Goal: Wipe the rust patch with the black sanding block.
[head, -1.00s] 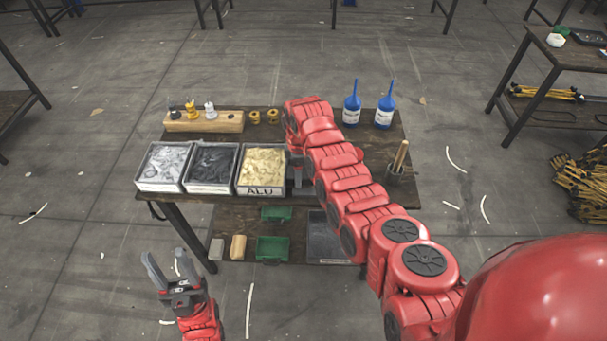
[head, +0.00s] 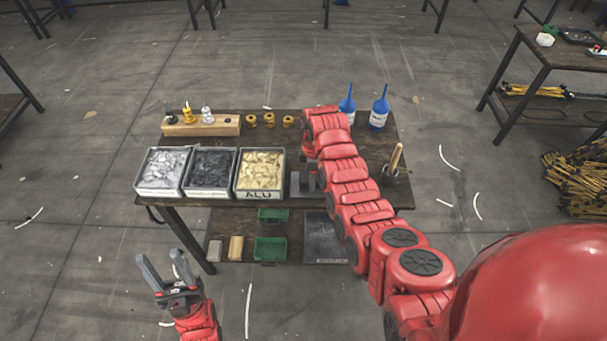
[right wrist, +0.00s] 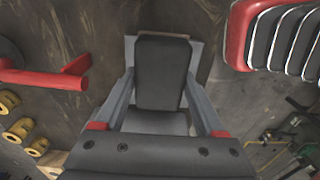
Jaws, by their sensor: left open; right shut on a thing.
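My right gripper (right wrist: 160,85) is shut on the black sanding block (right wrist: 162,62), whose dark face shows between the two grey fingers. A flat grey metal piece (right wrist: 196,50) shows behind the block. A thin brown edge shows beside the block; I cannot tell whether it is rust or part of the block. The rust patch is not clearly visible. In the head view my right arm hides most of its gripper, and grey metal (head: 295,185) shows beside it on the table. My left gripper (head: 159,262) is open and empty, in front of the table at the left.
The table (head: 345,197) carries three bins of scraps (head: 208,193) left of my right arm. Behind are a wooden bottle rack (head: 200,130), yellow spools (head: 269,120) and blue-capped bottles (head: 378,119). A cup with a wooden handle (head: 391,170) stands at the right. Green trays (head: 270,250) sit below.

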